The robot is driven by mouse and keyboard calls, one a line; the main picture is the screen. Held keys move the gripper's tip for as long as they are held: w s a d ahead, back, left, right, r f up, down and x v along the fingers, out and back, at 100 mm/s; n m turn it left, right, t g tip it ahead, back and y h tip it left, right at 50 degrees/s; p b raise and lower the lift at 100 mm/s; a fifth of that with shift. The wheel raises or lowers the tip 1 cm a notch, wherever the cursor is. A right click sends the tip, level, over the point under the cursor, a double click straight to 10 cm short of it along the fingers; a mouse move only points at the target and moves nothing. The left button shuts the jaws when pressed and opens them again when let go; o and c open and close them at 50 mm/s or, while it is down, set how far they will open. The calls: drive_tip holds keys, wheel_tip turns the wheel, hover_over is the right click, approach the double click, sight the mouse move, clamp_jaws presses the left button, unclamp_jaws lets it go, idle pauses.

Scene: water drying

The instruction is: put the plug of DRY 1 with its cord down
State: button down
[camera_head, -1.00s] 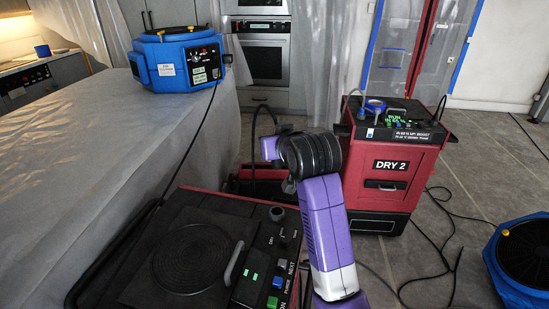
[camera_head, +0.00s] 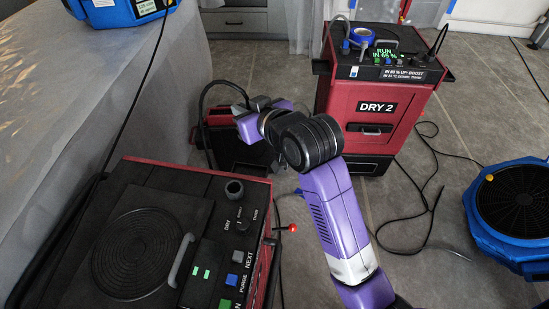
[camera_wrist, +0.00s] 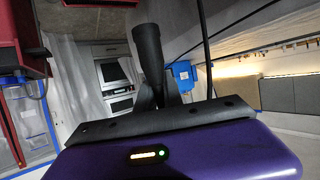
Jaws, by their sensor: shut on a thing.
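My gripper (camera_head: 246,107) is shut on a black plug, which stands up between its dark fingers in the wrist view as a thick black plug body (camera_wrist: 148,52). In the head view a black cord (camera_head: 206,94) loops up from beside the low red unit and reaches my gripper. The gripper is above that red unit (camera_head: 222,140), left of the cabinet marked DRY 2 (camera_head: 376,107). The red and black machine (camera_head: 199,190) in the left foreground has a control panel; no DRY 1 label is readable. The plug's prongs cannot be made out.
A blue fan (camera_head: 520,205) stands on the floor at right. Black cords (camera_head: 405,216) lie on the floor before DRY 2. A covered counter (camera_head: 60,90) fills the left, with a blue device (camera_head: 122,10) on it. Tiled floor (camera_head: 455,120) shows between them.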

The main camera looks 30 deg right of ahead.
drive_tip(key=f, duration=1.3)
drive_tip(key=d+f, duration=0.1)
drive_tip(key=f, duration=0.5)
drive_tip(key=shift+w+f, duration=0.15)
drive_tip(key=shift+f, duration=0.05)
drive_tip(key=shift+f, duration=0.2)
drive_tip(key=c, duration=1.5)
unclamp_jaws()
drive_tip(key=shift+r, duration=0.25)
drive_tip(key=v, duration=1.2)
drive_tip(key=shift+f+b, duration=0.1)
drive_tip(key=shift+b, duration=0.25)
